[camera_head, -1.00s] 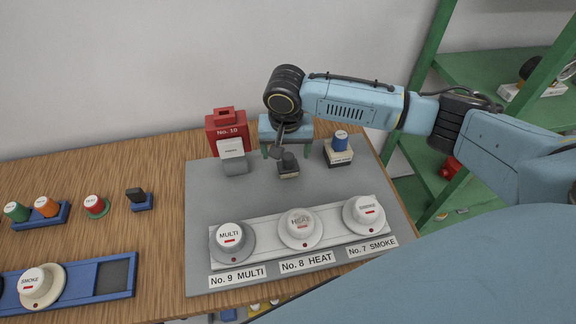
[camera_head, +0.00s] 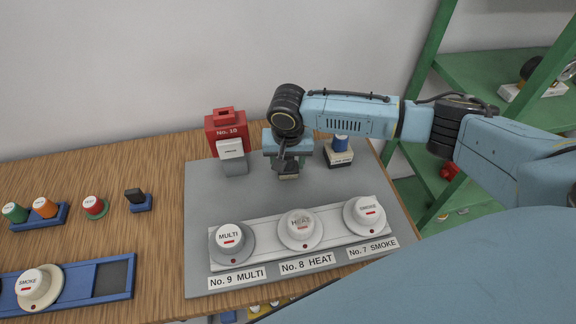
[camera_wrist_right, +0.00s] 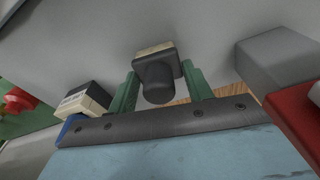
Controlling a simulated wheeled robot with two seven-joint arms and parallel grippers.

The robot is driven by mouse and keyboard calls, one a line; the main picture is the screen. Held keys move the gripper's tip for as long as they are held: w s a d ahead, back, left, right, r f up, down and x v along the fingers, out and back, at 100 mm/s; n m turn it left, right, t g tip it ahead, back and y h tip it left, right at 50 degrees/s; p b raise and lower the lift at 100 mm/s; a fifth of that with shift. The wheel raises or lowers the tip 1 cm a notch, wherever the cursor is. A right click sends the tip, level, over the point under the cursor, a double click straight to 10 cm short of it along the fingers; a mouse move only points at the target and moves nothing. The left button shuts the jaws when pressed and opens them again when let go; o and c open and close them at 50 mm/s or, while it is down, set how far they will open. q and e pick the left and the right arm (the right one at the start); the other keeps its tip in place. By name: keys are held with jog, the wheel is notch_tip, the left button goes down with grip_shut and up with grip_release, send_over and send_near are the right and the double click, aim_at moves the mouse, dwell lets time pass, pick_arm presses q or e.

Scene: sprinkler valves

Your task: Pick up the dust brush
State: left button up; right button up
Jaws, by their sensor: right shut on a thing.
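The dust brush, a small dark-topped block with a cream band (camera_head: 289,177), is at the back middle of the grey board. My gripper hides most of it in the head view. In the right wrist view its dark handle (camera_wrist_right: 157,84) lies between the two green fingers. My right gripper (camera_head: 288,169) comes down over it from above and is shut on it; it also shows in the wrist view (camera_wrist_right: 161,88). I cannot tell whether the brush is clear of the board. My left gripper is not in view.
A red No. 10 box (camera_head: 227,127) with a grey block (camera_head: 233,157) stands left of the gripper. A blue-capped block (camera_head: 340,150) stands close on its right. White MULTI (camera_head: 229,238), HEAT (camera_head: 300,227) and SMOKE (camera_head: 365,212) heads are in front. Green shelves (camera_head: 485,75) stand right.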

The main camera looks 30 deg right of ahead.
jog(key=shift+r, duration=0.15)
notch_tip(320, 180, up, 10)
jog(key=shift+f+p, duration=0.1)
jog(key=shift+p, duration=0.45)
